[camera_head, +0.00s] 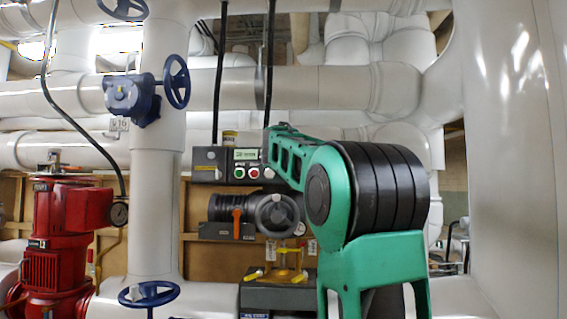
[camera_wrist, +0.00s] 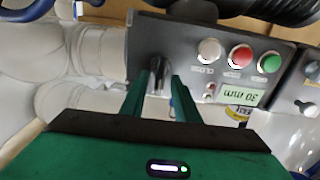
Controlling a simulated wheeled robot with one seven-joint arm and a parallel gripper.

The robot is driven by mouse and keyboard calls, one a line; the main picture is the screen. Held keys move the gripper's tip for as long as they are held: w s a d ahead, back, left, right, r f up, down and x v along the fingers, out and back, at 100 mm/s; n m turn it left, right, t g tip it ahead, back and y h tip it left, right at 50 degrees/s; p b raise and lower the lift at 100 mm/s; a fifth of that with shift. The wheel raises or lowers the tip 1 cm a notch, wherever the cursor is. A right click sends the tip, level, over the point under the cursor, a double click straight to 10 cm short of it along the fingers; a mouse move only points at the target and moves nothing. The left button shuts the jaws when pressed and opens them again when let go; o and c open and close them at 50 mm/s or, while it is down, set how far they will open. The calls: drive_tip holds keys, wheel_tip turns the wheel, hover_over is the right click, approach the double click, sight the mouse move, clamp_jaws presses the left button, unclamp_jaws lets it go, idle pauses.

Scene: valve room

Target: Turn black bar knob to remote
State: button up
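The grey control panel (camera_head: 245,155) hangs in the middle of the head view. In the wrist view, which is upside down, the panel (camera_wrist: 190,40) fills the upper part. The black bar knob (camera_wrist: 159,78) sits at its left edge there, beside a white button (camera_wrist: 209,49). My gripper (camera_wrist: 161,77) points at the panel with its two green fingers apart, one on each side of the knob. Whether a finger touches the knob is unclear. The knob's position markings are not readable. In the head view my arm hides the knob and gripper.
Below the panel in the head view are a grey handwheel (camera_head: 278,214) and an orange lever (camera_head: 237,222). Pipes and a red pump (camera_head: 70,225) stand left.

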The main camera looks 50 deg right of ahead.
drive_tip(key=shift+w+d, duration=0.25)
drive_tip(key=shift+d, duration=0.05)
drive_tip(key=shift+c, duration=0.5)
